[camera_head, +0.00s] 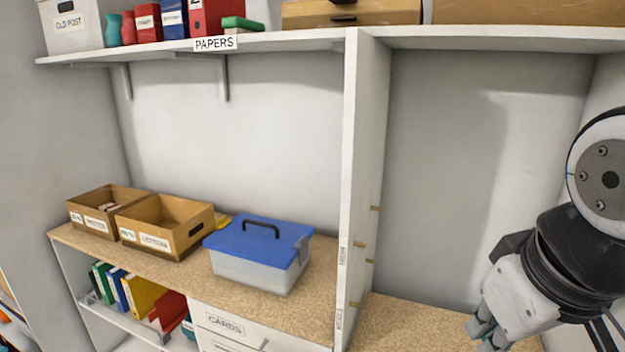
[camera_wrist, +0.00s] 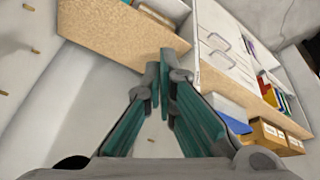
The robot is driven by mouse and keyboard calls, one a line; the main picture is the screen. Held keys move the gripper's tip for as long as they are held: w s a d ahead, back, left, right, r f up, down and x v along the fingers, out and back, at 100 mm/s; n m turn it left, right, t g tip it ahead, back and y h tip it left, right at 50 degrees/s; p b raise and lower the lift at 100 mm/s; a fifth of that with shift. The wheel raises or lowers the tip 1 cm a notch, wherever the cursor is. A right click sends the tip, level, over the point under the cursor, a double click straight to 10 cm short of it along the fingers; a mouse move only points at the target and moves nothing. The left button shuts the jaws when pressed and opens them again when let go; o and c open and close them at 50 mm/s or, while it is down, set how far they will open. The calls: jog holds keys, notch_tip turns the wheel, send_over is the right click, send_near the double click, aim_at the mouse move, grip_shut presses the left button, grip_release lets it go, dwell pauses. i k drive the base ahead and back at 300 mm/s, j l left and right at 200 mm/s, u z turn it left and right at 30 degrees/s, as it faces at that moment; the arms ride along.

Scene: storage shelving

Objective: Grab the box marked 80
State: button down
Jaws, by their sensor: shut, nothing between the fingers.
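Two open brown cardboard boxes stand side by side on the wooden counter in the head view, the left one (camera_head: 84,219) and the right one (camera_head: 183,240). Each has small white labels on its front. The numbers are too small to read, so I cannot tell which box is marked 80. The boxes also show at the lower right of the wrist view (camera_wrist: 265,137). My gripper (camera_head: 484,338) is at the lower right of the head view, far from the boxes. In the wrist view its fingers (camera_wrist: 165,68) are together and empty.
A clear bin with a blue lid (camera_head: 258,240) stands right of the boxes. A white upright divider (camera_head: 362,180) stands between my gripper and the boxes. An upper shelf (camera_head: 290,41) carries binders and boxes. Drawers (camera_head: 225,325) and folders (camera_head: 145,295) are below.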

aim_at(167, 224)
jog(key=i+j, duration=0.2)
jog(key=j, duration=0.25)
jog(key=i+j+u, duration=0.1)
jog(key=j, duration=0.4)
jog(key=i+j, duration=0.25)
jog(key=j, duration=0.2)
jog(key=i+j+u, duration=0.1)
jog(key=j, duration=0.35)
jog(key=i+j, duration=0.3)
jog(key=j, duration=0.15)
jog(key=i+j+u, duration=0.1)
jog(key=i+j, duration=0.15)
jog(key=j, duration=0.2)
jog(key=i+j, duration=0.2)
jog(key=j, duration=0.2)
jog(key=i+j+u, duration=0.1)
jog(key=i+j, duration=0.15)
jog(key=j, duration=0.15)
